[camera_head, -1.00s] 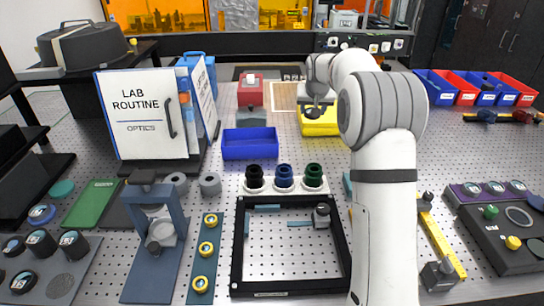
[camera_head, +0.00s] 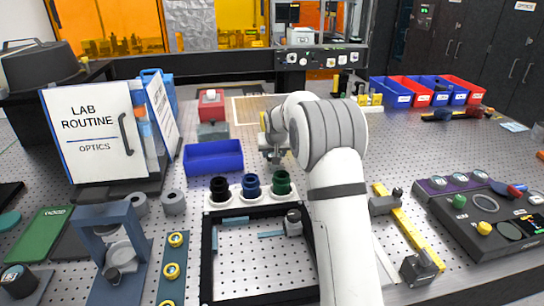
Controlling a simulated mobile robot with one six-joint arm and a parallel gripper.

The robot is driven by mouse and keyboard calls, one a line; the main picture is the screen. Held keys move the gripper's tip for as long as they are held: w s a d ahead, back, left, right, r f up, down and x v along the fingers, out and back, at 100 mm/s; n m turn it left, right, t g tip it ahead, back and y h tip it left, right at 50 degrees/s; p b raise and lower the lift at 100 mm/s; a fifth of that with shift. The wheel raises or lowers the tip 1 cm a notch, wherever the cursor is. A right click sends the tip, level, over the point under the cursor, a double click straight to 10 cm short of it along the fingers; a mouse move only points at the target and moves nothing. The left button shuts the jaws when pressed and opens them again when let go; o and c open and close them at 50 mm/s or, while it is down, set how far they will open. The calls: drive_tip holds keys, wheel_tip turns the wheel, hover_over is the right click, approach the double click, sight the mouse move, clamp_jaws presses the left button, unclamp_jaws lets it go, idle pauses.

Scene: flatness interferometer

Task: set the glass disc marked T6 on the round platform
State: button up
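I cannot read T6 on any disc. Pale labelled discs sit in a purple rack (camera_head: 421,186) at the right, and another labelled round piece (camera_head: 14,275) is at the lower left. A pale round plate (camera_head: 121,251) lies inside a blue-grey upright stand (camera_head: 83,232) at the lower left; I cannot tell if it is the round platform. My gripper (camera_head: 276,160) points down behind the row of knobs, near the middle of the bench. Its fingers are small and partly lost against the background, so its opening and any held disc cannot be made out.
Black, blue and green knobs (camera_head: 251,185) stand in a white holder behind a black square frame (camera_head: 207,262). A blue tray (camera_head: 213,158) is left of my gripper. A white binder (camera_head: 95,140) stands at the left. A yellow rail (camera_head: 408,226) lies right of my arm.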

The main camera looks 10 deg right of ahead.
drive_tip(key=shift+f, duration=0.7)
drive_tip(key=shift+f, duration=0.2)
drive_tip(key=o, duration=1.1)
drive_tip(key=shift+r, duration=0.1)
